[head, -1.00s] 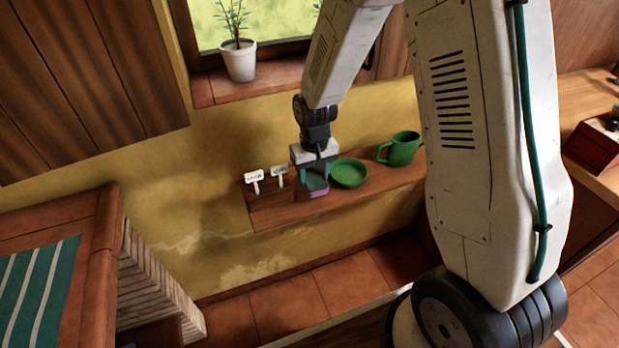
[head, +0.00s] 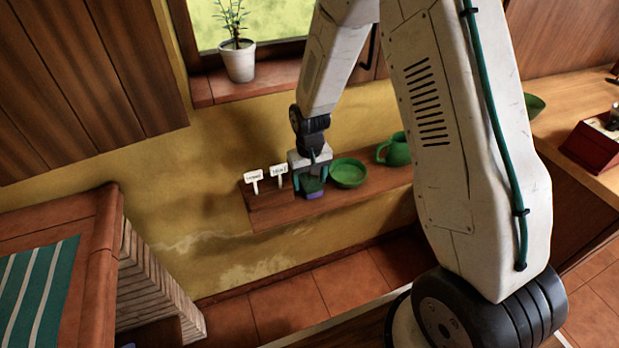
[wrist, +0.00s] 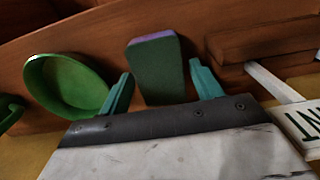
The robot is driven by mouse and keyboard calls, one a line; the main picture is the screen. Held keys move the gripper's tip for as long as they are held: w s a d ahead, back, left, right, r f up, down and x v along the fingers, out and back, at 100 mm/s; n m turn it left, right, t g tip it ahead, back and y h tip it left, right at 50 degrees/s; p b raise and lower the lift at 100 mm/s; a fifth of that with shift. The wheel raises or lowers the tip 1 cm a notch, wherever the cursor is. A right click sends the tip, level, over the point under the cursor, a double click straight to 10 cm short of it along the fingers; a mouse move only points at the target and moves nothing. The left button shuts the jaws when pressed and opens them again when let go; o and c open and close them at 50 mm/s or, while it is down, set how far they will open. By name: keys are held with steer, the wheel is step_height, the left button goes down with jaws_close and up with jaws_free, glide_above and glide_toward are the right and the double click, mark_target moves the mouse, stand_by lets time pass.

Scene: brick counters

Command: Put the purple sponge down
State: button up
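The purple sponge (head: 314,195) has a green top face and sits at the wall shelf (head: 270,217), left of a green bowl (head: 348,173). In the wrist view the sponge (wrist: 156,72) shows between and beyond my fingertips, with a thin gap on each side. My gripper (head: 311,183) points down over it, its teal fingers apart on either side. The wrist view shows the fingers of my gripper (wrist: 160,75) spread wider than the sponge. The sponge's underside is hidden, so its contact with the shelf cannot be seen directly.
Two small white signs (head: 254,177) stand left of the sponge. A green mug (head: 394,150) stands to the right of the bowl. A potted plant (head: 239,62) is on the window ledge above. The shelf's left end has little free room.

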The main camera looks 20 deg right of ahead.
mark_target(310, 181)
steer(key=shift+r, duration=0.15)
step_height(310, 181, up, 12)
steer(key=s+d+r, duration=0.2)
steer(key=s+r, duration=1.2)
steer(key=r, duration=0.1)
steer(key=s+r, duration=0.2)
steer(key=s, duration=0.6)
steer(key=s+d+r+t, duration=0.1)
steer(key=s+r, duration=0.1)
steer(key=s, duration=0.6)
steer(key=shift+s+r, duration=0.2)
steer(key=shift+r, duration=0.15)
steer(key=shift+o, duration=0.4)
